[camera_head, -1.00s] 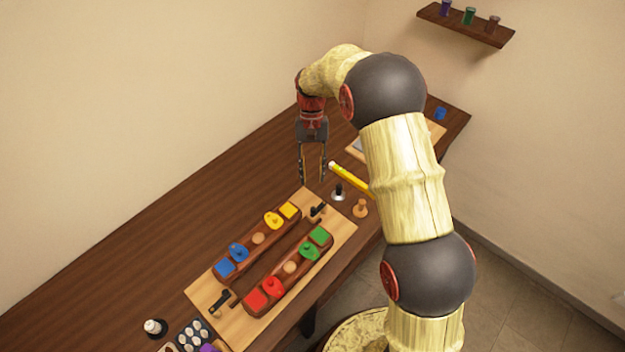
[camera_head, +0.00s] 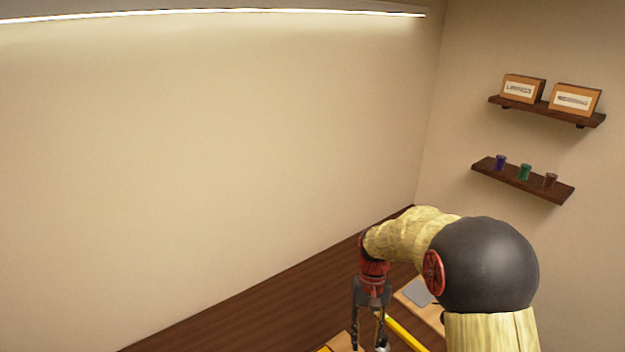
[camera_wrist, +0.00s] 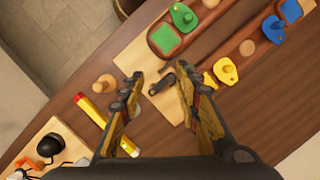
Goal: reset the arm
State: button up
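My gripper (camera_wrist: 158,82) is open and empty in the wrist view, its two fingers apart above the table. A small black clamp-like piece (camera_wrist: 161,85) on the light wooden board (camera_wrist: 132,50) shows between the fingertips, below them. In the head view my gripper (camera_head: 370,330) hangs at the bottom edge, and its fingertips are cut off or hard to make out. The wrist view also shows a green block (camera_wrist: 166,39), a green saddle piece (camera_wrist: 184,17), a yellow saddle piece (camera_wrist: 226,71) and a blue saddle piece (camera_wrist: 274,29) on dark wooden bars.
A yellow tool (camera_wrist: 93,111) and a wooden peg (camera_wrist: 104,84) lie left of the fingers in the wrist view. The dark table (camera_head: 270,305) is bare along the wall. Two wall shelves (camera_head: 522,185) (camera_head: 547,110) hold cups and boxes at right.

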jog(key=s+d+r+t+b, duration=0.2)
jog(key=s+r+t+b, duration=0.2)
jog(key=s, duration=0.7)
jog(key=s+d+r+t+b, duration=0.2)
jog(key=s+r+t+b, duration=0.3)
jog(key=s+r, duration=0.4)
jog(key=s, duration=0.3)
jog(key=shift+d+r+n, duration=0.15)
jog(key=shift+d+n, duration=0.15)
